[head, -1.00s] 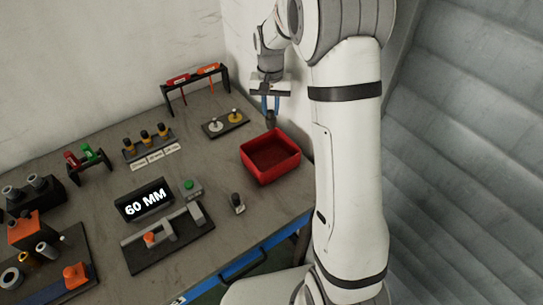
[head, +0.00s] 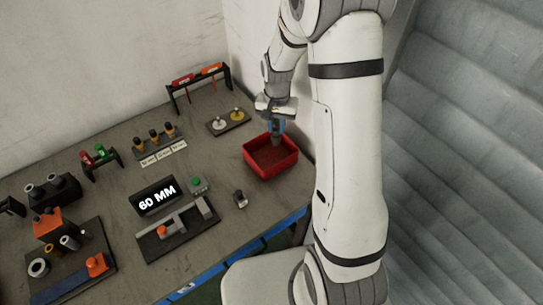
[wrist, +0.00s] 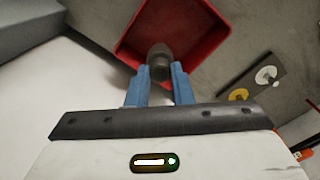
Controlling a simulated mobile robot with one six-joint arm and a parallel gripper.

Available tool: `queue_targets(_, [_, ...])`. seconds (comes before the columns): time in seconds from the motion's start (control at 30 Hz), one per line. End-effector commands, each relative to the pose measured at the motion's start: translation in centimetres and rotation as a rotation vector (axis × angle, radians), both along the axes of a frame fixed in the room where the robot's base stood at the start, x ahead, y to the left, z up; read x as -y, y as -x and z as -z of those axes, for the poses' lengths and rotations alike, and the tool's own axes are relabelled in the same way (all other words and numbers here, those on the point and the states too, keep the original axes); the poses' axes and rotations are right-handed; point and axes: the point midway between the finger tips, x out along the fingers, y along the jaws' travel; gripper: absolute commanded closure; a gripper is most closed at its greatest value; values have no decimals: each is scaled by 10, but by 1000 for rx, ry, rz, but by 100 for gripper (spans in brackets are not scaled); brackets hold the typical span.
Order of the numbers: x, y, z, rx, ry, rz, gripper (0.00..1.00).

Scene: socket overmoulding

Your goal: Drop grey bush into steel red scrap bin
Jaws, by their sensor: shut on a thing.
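The red scrap bin (head: 284,172) is an open square tray at the right end of the bench. In the wrist view the bin (wrist: 127,47) lies beyond the fingertips. My gripper (head: 277,130) has blue fingers and is low over the bin's back part. In the wrist view my gripper (wrist: 159,75) is shut on the grey bush (wrist: 159,56), a dark grey cylinder held between the fingertips. The bush (head: 276,141) also shows small below the fingers in the head view. The exact gap between bush and bin floor cannot be told.
A plate with a white and a yellow knob (head: 229,122) lies left of the bin. A small dark cylindrical part (head: 240,199) stands on the bench in front. The 60 MM display (head: 157,197) and a gauge fixture (head: 178,232) are further left. A wall stands behind.

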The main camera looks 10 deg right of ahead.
Motion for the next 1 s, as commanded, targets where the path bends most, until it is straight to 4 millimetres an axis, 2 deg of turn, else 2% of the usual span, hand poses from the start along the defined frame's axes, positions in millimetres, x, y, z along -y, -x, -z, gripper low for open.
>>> queue_targets(0.1, [0,0,19,-1,0,0,100])
queue_targets(0.3, [1,0,39,-1,0,0,100])
queue_targets(0.63, [1,0,41,0,0,1,100])
queue_targets(0.67, [1,0,41,0,0,1,78])
queue_targets(0.93, [1,0,41,0,0,1,56])
queue_targets(1.0, [1,0,41,0,0,2,55])
